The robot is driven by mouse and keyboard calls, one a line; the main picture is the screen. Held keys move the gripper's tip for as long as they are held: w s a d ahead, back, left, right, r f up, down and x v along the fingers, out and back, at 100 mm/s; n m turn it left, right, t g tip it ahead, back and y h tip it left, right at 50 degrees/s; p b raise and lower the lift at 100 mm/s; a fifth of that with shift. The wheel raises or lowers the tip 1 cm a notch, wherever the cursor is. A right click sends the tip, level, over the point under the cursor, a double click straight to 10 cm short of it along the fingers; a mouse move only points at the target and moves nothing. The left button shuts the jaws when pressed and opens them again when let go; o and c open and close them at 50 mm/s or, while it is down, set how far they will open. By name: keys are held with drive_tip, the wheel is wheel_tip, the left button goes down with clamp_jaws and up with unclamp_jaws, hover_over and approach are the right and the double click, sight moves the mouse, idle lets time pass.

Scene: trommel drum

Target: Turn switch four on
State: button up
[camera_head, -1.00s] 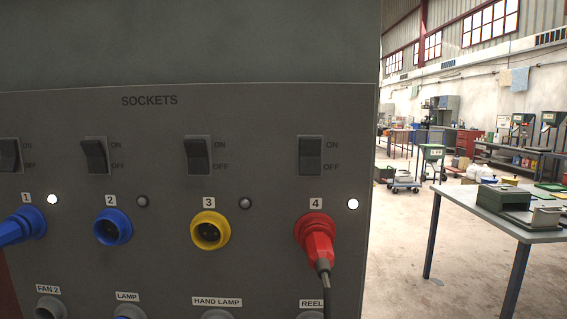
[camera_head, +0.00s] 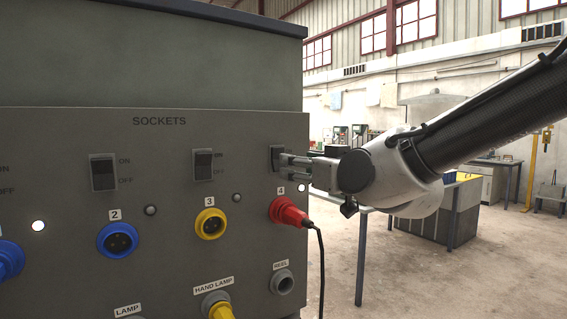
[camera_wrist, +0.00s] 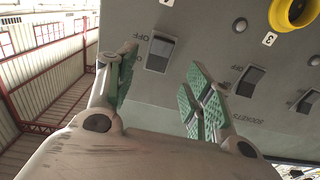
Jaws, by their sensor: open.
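Switch four (camera_head: 276,158) is a dark rocker at the right end of the grey sockets panel (camera_head: 165,205). Below it is socket 4 with a red plug (camera_head: 288,212) in it, and the round lamp (camera_head: 301,188) beside it glows white. My gripper (camera_head: 285,161) is level with switch four in the head view, its fingertips at or very near it; contact cannot be told. In the wrist view my gripper (camera_wrist: 160,85) is open and empty, and switch four (camera_wrist: 158,53) shows beyond the gap between the fingers. Its rocker position is hard to read.
Switch three (camera_head: 203,165) is left of switch four, above the yellow socket 3 (camera_head: 211,223). Its lamp (camera_head: 236,197) is dark. A black cable (camera_head: 320,265) hangs from the red plug. Right of the panel is open floor (camera_head: 430,280) with a table behind.

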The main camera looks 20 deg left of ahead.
drive_tip(key=x, duration=0.7)
drive_tip(key=shift+w, duration=0.1)
